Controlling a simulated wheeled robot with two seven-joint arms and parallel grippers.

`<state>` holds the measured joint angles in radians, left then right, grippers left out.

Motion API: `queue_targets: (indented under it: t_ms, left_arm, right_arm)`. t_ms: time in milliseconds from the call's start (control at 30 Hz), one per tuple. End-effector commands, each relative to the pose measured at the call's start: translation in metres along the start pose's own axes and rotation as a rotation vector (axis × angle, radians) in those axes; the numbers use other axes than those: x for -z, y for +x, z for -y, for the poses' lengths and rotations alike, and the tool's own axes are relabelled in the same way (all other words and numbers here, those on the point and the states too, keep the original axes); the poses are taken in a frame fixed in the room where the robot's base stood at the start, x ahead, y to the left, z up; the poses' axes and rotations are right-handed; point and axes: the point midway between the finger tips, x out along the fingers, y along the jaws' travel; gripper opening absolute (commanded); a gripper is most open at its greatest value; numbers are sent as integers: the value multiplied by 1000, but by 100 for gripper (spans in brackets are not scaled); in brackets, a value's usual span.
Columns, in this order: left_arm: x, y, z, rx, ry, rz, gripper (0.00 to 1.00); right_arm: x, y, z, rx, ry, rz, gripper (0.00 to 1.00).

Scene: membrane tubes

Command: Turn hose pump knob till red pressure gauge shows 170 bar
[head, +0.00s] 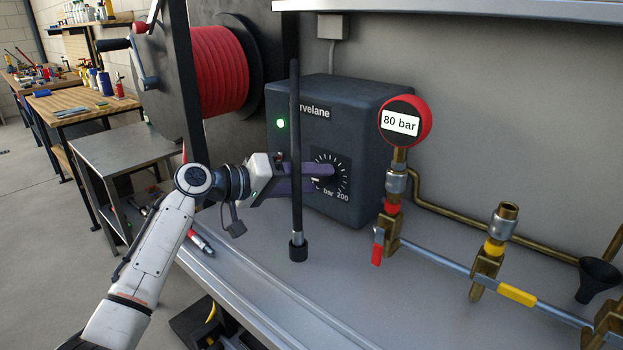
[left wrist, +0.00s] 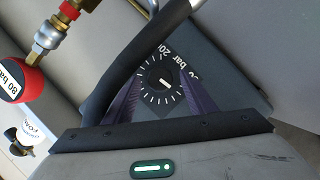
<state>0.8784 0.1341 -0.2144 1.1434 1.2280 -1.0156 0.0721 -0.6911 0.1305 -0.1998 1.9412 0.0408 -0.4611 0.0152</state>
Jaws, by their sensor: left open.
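The hose pump (head: 345,103) is a dark box with a lit green lamp. Its black knob (left wrist: 158,86) sits in a white-marked dial on the front face, with "bar 200" printed beside it. The red pressure gauge (head: 404,122) stands to the right of the pump and reads 80 bar; it also shows in the left wrist view (left wrist: 18,80). My left gripper (head: 322,171) is open, its purple fingers on either side of the knob. Whether they touch it I cannot tell. In the head view the gripper partly hides the dial. My right gripper is not in view.
A black upright hose wand (head: 296,150) stands before the pump, crossing in front of my left gripper. A red hose reel (head: 220,70) is behind at the left. Brass pipes with a red-handled valve (head: 377,252) run along the bench at the right.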

Motion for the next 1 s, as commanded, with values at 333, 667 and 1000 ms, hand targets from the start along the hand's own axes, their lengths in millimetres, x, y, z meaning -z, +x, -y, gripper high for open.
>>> queue_targets:
  t_ms: [333, 667, 1000]
  left_arm:
    - [0, 4, 0, 0, 1, 0, 47]
    - [0, 3, 0, 1, 3, 0, 10]
    - [0, 3, -2, 44, 108, 1, 10]
  right_arm:
    - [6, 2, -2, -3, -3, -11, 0]
    - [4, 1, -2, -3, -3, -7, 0]
    - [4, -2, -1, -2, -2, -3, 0]
